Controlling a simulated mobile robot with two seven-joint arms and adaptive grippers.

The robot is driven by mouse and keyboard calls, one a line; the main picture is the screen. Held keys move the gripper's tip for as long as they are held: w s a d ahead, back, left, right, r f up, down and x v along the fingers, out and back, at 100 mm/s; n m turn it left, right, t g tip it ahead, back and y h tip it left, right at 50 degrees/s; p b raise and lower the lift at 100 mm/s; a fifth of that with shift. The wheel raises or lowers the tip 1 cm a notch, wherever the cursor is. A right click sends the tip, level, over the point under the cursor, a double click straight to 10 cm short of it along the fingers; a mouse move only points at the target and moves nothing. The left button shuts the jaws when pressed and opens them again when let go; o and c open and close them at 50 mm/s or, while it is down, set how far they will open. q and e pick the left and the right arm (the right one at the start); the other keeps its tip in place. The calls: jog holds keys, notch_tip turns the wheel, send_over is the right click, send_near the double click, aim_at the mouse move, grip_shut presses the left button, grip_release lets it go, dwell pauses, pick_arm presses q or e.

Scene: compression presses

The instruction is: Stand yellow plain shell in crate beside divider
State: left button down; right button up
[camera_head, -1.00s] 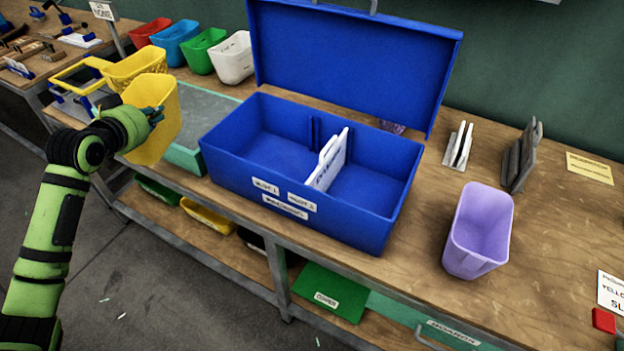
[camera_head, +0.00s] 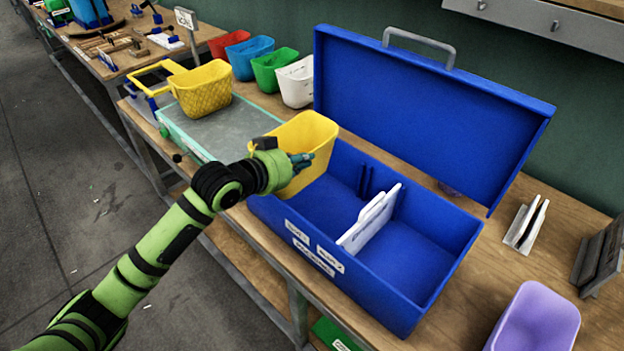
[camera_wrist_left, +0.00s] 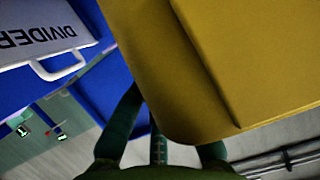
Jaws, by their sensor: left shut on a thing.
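My left gripper (camera_head: 298,162) is shut on the yellow plain shell (camera_head: 308,135). It holds the shell upright over the left end of the blue crate (camera_head: 371,284), and how far the shell's base is above the crate floor cannot be told. The shell also fills much of the left wrist view (camera_wrist_left: 235,60). The white divider (camera_head: 370,218) stands across the middle of the crate, to the right of the shell. In the left wrist view the divider (camera_wrist_left: 40,30) shows its printed word and handle at upper left. My right gripper is not in view.
The crate's raised lid (camera_head: 430,110) stands behind it. A yellow textured shell (camera_head: 203,88) is on the grey mat at left. Red, blue, green and white bins (camera_head: 296,82) line the back. A purple bin (camera_head: 537,320) and a white rack (camera_head: 526,222) are at right.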

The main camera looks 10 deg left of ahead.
aim_at(304, 176)
pick_arm(q)
notch_tip(304, 176, down, 4)
jog(key=shift+w+d+f, duration=0.1)
jog(key=shift+w+d, duration=0.05)
jog(key=shift+f, duration=0.1)
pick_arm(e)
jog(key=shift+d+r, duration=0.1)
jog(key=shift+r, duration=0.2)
pick_arm(q)
jog(key=shift+f, duration=0.2)
jog(key=c, duration=1.4)
grip_release()
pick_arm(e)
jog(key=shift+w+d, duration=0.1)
pick_arm(q)
jog(key=shift+o, duration=0.2)
